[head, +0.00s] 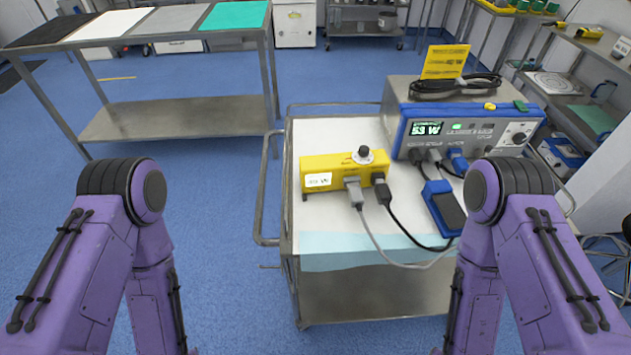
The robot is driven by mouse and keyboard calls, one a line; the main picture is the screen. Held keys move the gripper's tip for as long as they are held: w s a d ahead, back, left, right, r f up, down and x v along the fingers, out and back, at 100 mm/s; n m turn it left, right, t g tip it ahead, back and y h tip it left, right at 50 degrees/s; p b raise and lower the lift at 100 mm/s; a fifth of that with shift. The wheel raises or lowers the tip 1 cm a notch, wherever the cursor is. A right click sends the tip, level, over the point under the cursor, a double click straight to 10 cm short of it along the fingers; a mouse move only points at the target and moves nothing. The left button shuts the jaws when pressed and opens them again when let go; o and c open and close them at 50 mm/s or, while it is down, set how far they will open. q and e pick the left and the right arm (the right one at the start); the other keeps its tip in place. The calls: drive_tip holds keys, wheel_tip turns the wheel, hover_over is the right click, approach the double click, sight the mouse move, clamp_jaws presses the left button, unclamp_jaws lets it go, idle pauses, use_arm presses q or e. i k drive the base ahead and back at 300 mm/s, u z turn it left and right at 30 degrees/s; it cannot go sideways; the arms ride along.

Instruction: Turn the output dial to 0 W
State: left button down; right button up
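A grey box with a blue front frame (402,135) stands on the cart. Its green-lit display (426,128) seems to read 53 W. A dial (519,136) is at the right end of its front panel; its exact pointer angle is too small to read. A yellow box (335,170) stands to the left with a black knob (363,151) on a white disc on top and a small white display (318,180) whose reading I cannot make out. I cannot tell from labels which knob is the output dial. Both my purple arms are folded in front; neither gripper shows.
Grey and black cables run from the yellow box across the cart top (330,225). A blue pedal-like unit (445,208) lies in front of the blue-framed box. A coiled black cable (455,85) and yellow sign (445,62) sit on top. Metal rails edge the cart.

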sight(519, 139)
drive_tip(key=z, duration=1.3)
